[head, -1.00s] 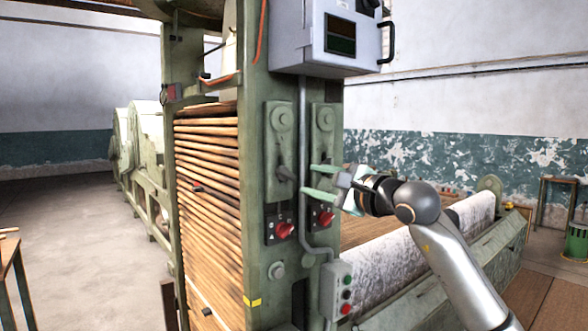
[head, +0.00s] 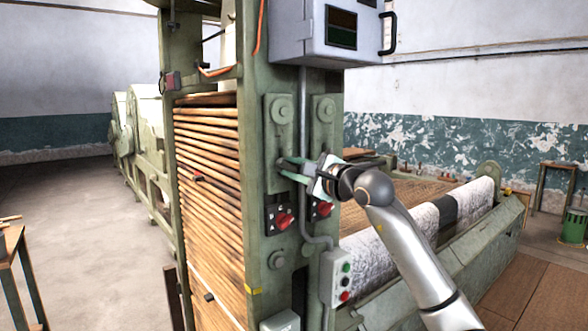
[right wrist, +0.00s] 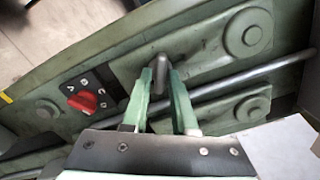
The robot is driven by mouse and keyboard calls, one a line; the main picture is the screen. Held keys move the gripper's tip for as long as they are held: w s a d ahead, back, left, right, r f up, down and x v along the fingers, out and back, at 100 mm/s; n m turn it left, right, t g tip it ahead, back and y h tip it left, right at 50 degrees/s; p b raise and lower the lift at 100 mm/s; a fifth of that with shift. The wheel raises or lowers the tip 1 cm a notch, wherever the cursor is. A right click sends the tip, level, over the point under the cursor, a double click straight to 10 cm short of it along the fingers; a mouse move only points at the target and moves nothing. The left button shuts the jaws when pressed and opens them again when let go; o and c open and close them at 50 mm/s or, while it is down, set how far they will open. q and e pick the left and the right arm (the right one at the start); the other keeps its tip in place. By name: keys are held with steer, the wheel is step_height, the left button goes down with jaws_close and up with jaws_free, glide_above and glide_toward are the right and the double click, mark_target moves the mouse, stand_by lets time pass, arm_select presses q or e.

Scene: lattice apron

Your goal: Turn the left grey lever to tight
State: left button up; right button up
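The left grey lever (right wrist: 160,62) sits on a green plate (head: 279,135) on the machine's post, above a red knob. In the right wrist view it stands between the fingertips, with a finger close against each side. My right gripper (head: 284,167) reaches in from the right and its green fingers are drawn in on the lever. In the head view the fingers hide most of the lever. The tight mark cannot be read. My left gripper is not in view.
Red knobs (head: 284,220) with lettered plates sit below the levers. A second green plate (head: 324,135) stands just right, and its lever is hidden. A grey conduit (head: 303,120) runs between the plates. A button box (head: 337,280) is lower right, a control cabinet (head: 300,35) above.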

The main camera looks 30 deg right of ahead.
jaws_close()
steer(key=shift+m, duration=0.4)
steer(key=m+b, duration=0.1)
steer(key=m, duration=0.1)
steer(key=shift+f+m, duration=0.1)
steer(key=shift+m, duration=0.3)
steer(key=m+b, duration=0.1)
steer(key=m, duration=0.1)
steer(key=shift+m, duration=0.4)
steer(key=m, duration=0.5)
steer(key=shift+m+b, duration=0.4)
steer(key=shift+o, duration=1.9)
jaws_free()
